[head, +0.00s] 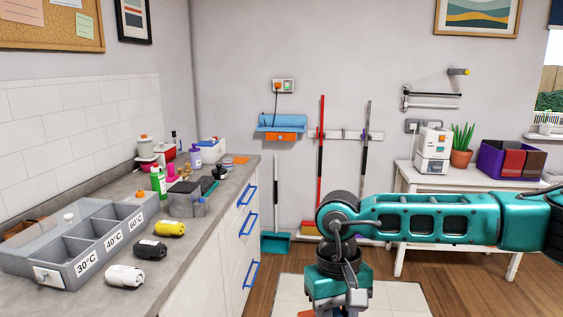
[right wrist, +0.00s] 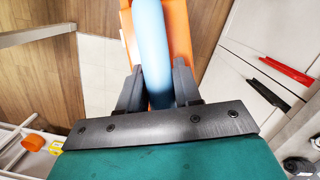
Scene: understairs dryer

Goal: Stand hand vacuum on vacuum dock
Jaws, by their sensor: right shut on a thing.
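The hand vacuum shows in the right wrist view as a light blue handle (right wrist: 149,35) along an orange body (right wrist: 180,35). My right gripper (right wrist: 157,80) is shut on the blue handle, with one dark finger on each side. In the head view my right arm comes in from the right, and the gripper points down at the bottom edge, largely cut off. What looks like the vacuum dock (head: 281,130), blue with an orange front, is on the back wall below a socket, with a cord. It stands beyond and left of my gripper. My left gripper is out of view.
A grey counter (head: 205,222) with a sorting tray (head: 95,238), dark and white rolls and bottles runs along the left. Brooms (head: 321,170) hang right of the dock. A white table (head: 405,178) stands at the right. Open floor lies before the back wall.

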